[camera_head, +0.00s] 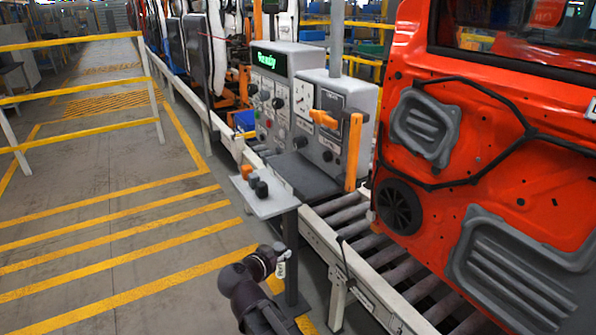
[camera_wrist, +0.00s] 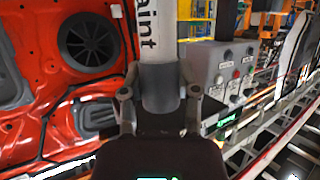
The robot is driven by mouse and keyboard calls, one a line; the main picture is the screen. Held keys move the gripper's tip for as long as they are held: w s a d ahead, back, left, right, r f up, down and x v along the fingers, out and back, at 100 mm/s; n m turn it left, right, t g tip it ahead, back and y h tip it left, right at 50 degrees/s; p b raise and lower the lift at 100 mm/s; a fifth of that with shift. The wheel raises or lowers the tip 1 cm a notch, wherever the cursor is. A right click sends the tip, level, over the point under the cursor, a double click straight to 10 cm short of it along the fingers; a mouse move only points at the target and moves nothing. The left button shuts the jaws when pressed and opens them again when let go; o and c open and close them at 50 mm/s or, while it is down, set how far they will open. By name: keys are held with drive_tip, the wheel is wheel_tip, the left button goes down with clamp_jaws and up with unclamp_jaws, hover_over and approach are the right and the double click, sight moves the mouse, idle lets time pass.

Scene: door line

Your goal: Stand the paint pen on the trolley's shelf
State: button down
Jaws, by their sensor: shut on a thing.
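My gripper (camera_wrist: 159,97) is shut on the paint pen (camera_wrist: 158,55), a thick white cylinder with dark lettering and a grey lower section between the fingers. Its top end runs out of the wrist view. In the head view my gripper (camera_head: 268,258) is low in the centre, with a small whitish part of the pen (camera_head: 282,264) beside it. A dark flat shelf (camera_head: 303,176) lies in front of the grey control boxes, beyond the gripper and apart from it. I cannot tell for certain that it is the trolley's shelf.
A small grey plate on a post (camera_head: 270,204), with orange and black knobs, stands between my gripper and the dark shelf. An orange upright (camera_head: 354,152) rises at the shelf's right. A roller conveyor (camera_head: 375,250) and red door (camera_head: 500,150) are right; open floor lies left.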

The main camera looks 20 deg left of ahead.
wheel_tip(320, 180, up, 30)
drive_tip(key=m+h+p, duration=0.2)
drive_tip(key=h+p, duration=0.1)
drive_tip(key=p, duration=2.7)
drive_tip(key=shift+w+m+g, duration=0.3)
drive_tip(key=shift+g, duration=0.1)
drive_tip(key=w+f+b, duration=0.1)
drive_tip(key=w, duration=1.3)
drive_tip(key=shift+w+f, duration=0.25)
drive_tip(key=shift+w, duration=0.1)
drive_tip(key=shift+w, duration=0.1)
drive_tip(key=shift+w+d+f+b, duration=0.1)
drive_tip(key=shift+w+f+b, duration=0.2)
drive_tip(key=shift+f+b, duration=0.7)
drive_tip(key=shift+w+f+b, duration=0.25)
drive_tip(key=shift+f+b, duration=0.6)
drive_tip(key=shift+b, duration=0.25)
drive_tip(key=shift+f, duration=0.15)
